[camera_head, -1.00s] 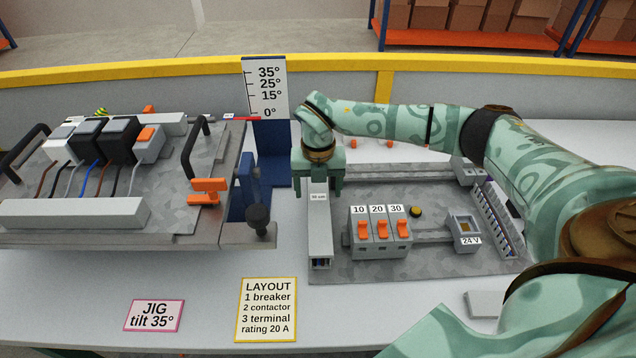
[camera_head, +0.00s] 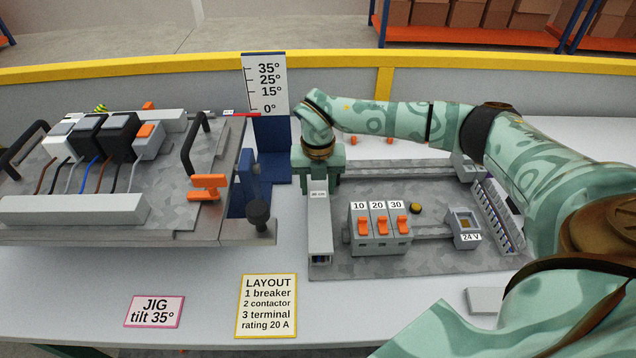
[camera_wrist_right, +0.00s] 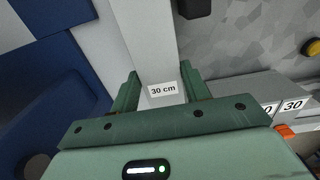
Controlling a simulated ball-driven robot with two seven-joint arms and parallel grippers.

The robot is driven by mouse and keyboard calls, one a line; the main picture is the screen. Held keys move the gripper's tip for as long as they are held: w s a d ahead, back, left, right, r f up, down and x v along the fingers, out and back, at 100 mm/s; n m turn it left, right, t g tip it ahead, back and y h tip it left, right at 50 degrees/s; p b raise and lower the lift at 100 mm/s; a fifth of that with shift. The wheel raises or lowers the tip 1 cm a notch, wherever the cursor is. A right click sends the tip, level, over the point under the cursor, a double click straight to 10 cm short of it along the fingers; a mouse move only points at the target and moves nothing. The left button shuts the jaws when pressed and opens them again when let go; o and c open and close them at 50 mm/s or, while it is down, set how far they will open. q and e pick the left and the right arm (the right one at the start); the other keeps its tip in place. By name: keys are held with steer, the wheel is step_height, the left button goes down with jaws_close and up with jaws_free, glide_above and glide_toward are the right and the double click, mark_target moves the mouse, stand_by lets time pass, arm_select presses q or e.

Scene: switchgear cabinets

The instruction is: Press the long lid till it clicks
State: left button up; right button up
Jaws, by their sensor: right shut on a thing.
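The long lid (camera_head: 319,226) is a narrow grey strip labelled "30 cm". It lies along the left side of the grey mounting plate (camera_head: 385,267), over a wire duct whose open near end (camera_head: 320,259) shows. My right gripper (camera_head: 322,181) is at the lid's far end, pointing down. In the right wrist view its two fingers (camera_wrist_right: 160,92) stand on either side of the lid (camera_wrist_right: 150,45), shut on it beside the label. I cannot tell whether the lid is fully seated. My left gripper is not in view.
Breakers marked 10, 20, 30 (camera_head: 379,232) stand just right of the lid, with a 24 V unit (camera_head: 466,226) and a terminal row (camera_head: 492,215) further right. A tilting jig (camera_head: 100,215) with wired devices is at left. A loose grey block (camera_head: 484,300) lies in front.

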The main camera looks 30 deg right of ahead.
mark_target(318, 188)
steer(key=shift+f, duration=0.15)
steer(key=o, duration=1.2)
steer(key=shift+c, duration=0.2)
step_height(318, 188, up, 16)
steer(key=p, duration=0.2)
